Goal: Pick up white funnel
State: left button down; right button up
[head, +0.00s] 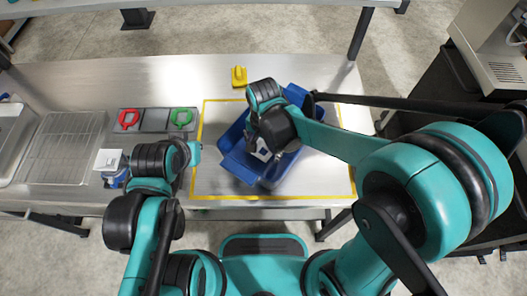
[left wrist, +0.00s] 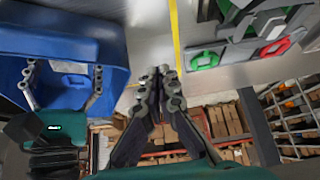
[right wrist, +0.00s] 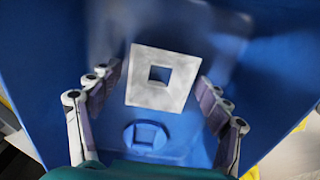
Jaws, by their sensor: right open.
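A white square piece with a square hole (right wrist: 163,78), which looks like the white funnel, is inside the blue bin (head: 234,168). In the head view the white piece (head: 262,153) shows partly below my right gripper. My right gripper (right wrist: 158,98) is open inside the bin, with one finger on each side of the white piece; I see no clear contact. A round blue piece with a square mark (right wrist: 146,137) shows near it in the bin. My left gripper (left wrist: 160,76) is shut and empty, outside the bin; its fingertips are mostly hidden in the head view.
The bin stands within yellow tape on the metal table (head: 85,82). A tray with red (head: 129,119) and green (head: 182,118) rings lies to the left. A white-topped item (head: 108,159), a wire rack (head: 65,148) and a yellow object (head: 239,76) also stand there.

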jog(key=shift+f, duration=0.15)
jog(key=c, duration=1)
